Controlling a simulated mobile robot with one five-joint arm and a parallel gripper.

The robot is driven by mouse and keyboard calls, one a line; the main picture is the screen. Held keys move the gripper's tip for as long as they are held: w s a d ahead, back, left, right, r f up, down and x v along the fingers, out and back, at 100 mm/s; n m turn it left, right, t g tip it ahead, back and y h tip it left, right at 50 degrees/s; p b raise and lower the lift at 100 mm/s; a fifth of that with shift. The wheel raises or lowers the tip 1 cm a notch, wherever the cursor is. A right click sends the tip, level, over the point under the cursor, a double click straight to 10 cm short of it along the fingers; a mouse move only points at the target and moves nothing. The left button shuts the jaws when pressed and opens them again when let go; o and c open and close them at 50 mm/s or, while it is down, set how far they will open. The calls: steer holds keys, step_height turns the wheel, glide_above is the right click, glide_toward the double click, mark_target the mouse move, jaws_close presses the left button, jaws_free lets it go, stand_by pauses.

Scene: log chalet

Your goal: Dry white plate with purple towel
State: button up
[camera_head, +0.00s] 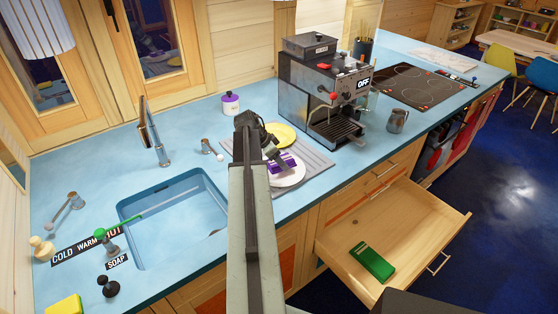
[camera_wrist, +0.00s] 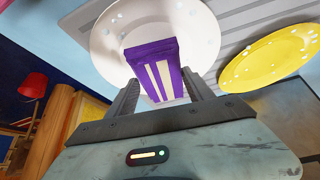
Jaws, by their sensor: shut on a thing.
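A white plate (camera_head: 291,174) lies on a grey ribbed drying mat beside the sink. In the wrist view the white plate (camera_wrist: 110,37) shows several water drops on its surface. A folded purple towel (camera_head: 283,161) with pale stripes is in my gripper (camera_head: 277,157), over the plate. In the wrist view my gripper (camera_wrist: 158,95) is shut on the purple towel (camera_wrist: 153,60), with a finger at each side of it. The towel covers part of the plate; whether it touches the plate I cannot tell.
A yellow plate (camera_head: 283,136), also with drops, lies on the mat (camera_head: 318,163) behind the white plate. A coffee machine (camera_head: 320,90) stands to the right, with a metal jug (camera_head: 397,121) near it. The sink (camera_head: 180,215) is left. An open drawer (camera_head: 420,225) holds a green object (camera_head: 372,262).

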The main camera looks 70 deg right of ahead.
mark_target(282, 170)
steer(key=shift+f+b, duration=1.2)
steer(key=shift+r, duration=0.1)
steer(key=shift+s+a, duration=0.8)
steer(key=shift+s, duration=0.05)
steer(key=shift+w+d, duration=1.55)
steer(key=shift+w, duration=0.15)
steer(key=shift+s+a, duration=0.1)
